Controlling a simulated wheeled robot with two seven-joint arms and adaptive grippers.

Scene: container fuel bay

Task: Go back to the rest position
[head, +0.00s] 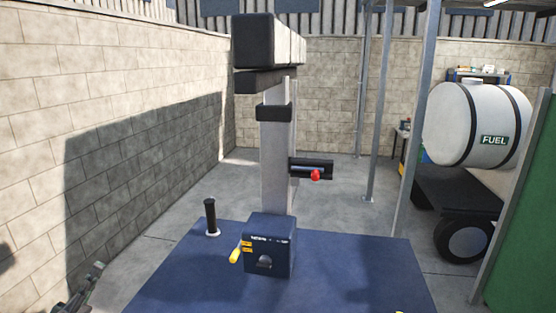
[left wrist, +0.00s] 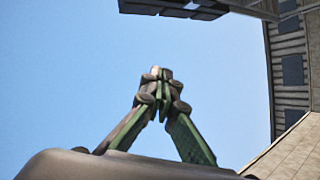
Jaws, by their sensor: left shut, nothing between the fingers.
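My left gripper (head: 88,285) is at the lower left of the head view, left of the blue-topped surface and apart from it. In the left wrist view my left gripper (left wrist: 161,85) points up against open sky. Its two fingers meet at the tips, with nothing between them. My right gripper is not in view.
On the blue surface (head: 190,280) stand a dark blue box (head: 270,247) with a yellow handle (head: 236,255), a black upright grip (head: 211,217) and a grey post (head: 275,160) with a black head (head: 268,42). A red knob (head: 315,175) sticks out to the right. A block wall (head: 100,80) bounds the left. A white fuel tank (head: 460,125) is at the right. Concrete floor lies between.

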